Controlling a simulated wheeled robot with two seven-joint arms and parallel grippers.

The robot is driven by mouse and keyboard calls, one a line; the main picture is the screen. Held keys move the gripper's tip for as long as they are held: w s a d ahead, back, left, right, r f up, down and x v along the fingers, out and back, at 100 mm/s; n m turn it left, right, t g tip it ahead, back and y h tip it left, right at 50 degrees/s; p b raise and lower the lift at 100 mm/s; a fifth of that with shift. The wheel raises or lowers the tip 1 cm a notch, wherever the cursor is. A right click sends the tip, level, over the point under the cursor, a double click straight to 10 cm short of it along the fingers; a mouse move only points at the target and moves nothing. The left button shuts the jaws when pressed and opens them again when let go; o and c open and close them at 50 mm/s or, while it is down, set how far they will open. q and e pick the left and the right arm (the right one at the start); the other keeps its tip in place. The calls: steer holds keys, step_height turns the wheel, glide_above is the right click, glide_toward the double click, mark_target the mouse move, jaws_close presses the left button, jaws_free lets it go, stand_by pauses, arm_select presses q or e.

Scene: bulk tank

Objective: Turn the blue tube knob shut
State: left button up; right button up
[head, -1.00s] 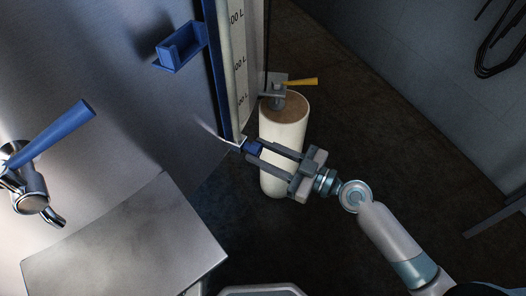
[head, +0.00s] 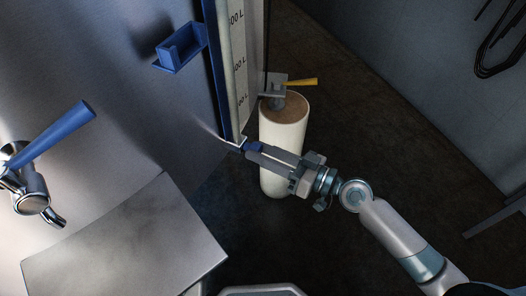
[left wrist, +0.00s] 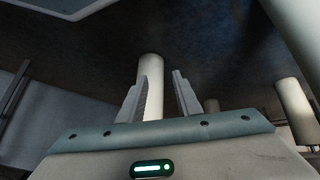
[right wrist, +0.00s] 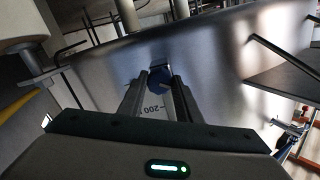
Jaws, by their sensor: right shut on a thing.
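The blue tube knob (head: 253,146) is at the bottom of the clear level tube beside the steel tank (head: 130,130). My right gripper (head: 262,153) reaches it from the right, with its fingers shut on the knob. In the right wrist view the knob (right wrist: 159,84) shows as a blue shape between the fingertips (right wrist: 160,82). The fingers partly hide it. My left gripper (left wrist: 162,85) is open and empty in the left wrist view, with a pale cylinder (left wrist: 151,68) behind its fingers. The left arm is not in the head view.
A lever tap with a blue handle (head: 58,133) is on the tank at left. A steel ledge (head: 125,245) juts out below it. A cream cylindrical leg (head: 290,118), with a yellow-levered fitting (head: 300,83) above, stands behind my right gripper. Dark floor lies open at right.

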steer(key=m, duration=0.3)
steer(key=shift+w+r+m, duration=0.1)
steer(key=shift+r+m, duration=0.05)
steer(key=shift+m, duration=0.15)
steer(key=m+p, duration=0.1)
steer(key=m, duration=0.1)
steer(key=shift+m, duration=0.3)
steer(key=m, duration=0.3)
steer(key=shift+p, duration=0.3)
arm_select(q)
steer(key=shift+s+a+f+g+y, duration=0.25)
steer(key=shift+s+a+g, duration=0.2)
steer(key=shift+a, duration=0.25)
steer(key=shift+s+a+f+g+y, duration=0.1)
steer(key=shift+s+a+g+y, duration=0.25)
steer(key=shift+a, duration=0.3)
arm_select(e)
steer(key=shift+m, duration=0.9)
arm_select(q)
steer(key=shift+s, duration=0.1)
arm_select(e)
steer(key=o, duration=1.1)
steer(key=shift+c, duration=0.2)
arm_select(q)
steer(key=shift+w+r, duration=0.1)
steer(key=shift+w, duration=0.1)
